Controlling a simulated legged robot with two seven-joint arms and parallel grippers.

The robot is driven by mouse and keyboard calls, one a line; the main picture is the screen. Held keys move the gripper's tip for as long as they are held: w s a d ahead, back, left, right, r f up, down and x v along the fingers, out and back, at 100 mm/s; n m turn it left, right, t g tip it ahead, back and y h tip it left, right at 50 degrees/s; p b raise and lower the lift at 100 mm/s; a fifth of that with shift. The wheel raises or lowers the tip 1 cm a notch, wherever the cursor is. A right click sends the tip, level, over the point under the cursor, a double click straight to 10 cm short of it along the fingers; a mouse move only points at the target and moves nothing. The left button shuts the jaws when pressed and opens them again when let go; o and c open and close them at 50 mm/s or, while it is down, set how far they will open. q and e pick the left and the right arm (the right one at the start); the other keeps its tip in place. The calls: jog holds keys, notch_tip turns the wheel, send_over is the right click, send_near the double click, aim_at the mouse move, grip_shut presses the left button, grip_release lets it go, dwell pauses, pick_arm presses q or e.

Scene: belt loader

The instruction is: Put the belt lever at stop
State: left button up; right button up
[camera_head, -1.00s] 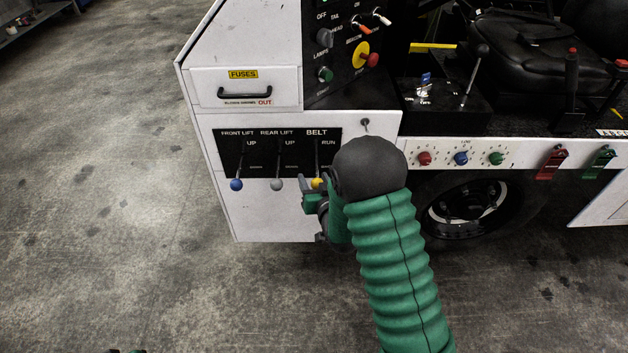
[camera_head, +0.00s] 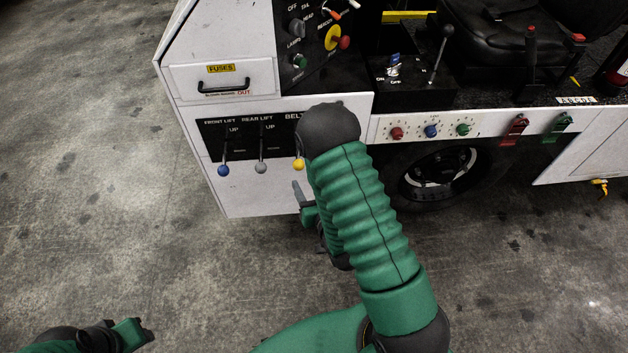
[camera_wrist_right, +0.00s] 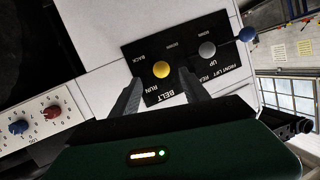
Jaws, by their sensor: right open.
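The belt lever, with a yellow ball knob (camera_head: 299,164), sticks out from the black panel under the BELT label. Its knob is level with the blue and grey knobs beside it. In the right wrist view the yellow knob (camera_wrist_right: 161,69) shows between the RUN and BACK labels. My right gripper (camera_head: 300,193) is just below the knob, partly hidden by my arm. In the right wrist view its fingers (camera_wrist_right: 158,86) are spread, with the knob beyond their tips and nothing held. My left gripper (camera_head: 140,333) is at the bottom left, its opening unclear.
The front lift lever (camera_head: 223,170) with a blue knob and the rear lift lever (camera_head: 261,168) with a grey knob are left of the belt lever. A fuses drawer (camera_head: 210,80) is above. A wheel (camera_head: 440,175) is to the right. Floor at left is clear.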

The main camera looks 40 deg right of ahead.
pick_arm(q)
jog(key=p+v, duration=0.1)
jog(key=v, duration=0.1)
jog(key=w+p+v, duration=0.1)
jog(key=v, duration=0.1)
jog(key=shift+s+r+p, duration=0.1)
jog(key=shift+r+p, duration=0.25)
jog(key=shift+p, duration=0.05)
pick_arm(e)
jog(key=v, duration=0.4)
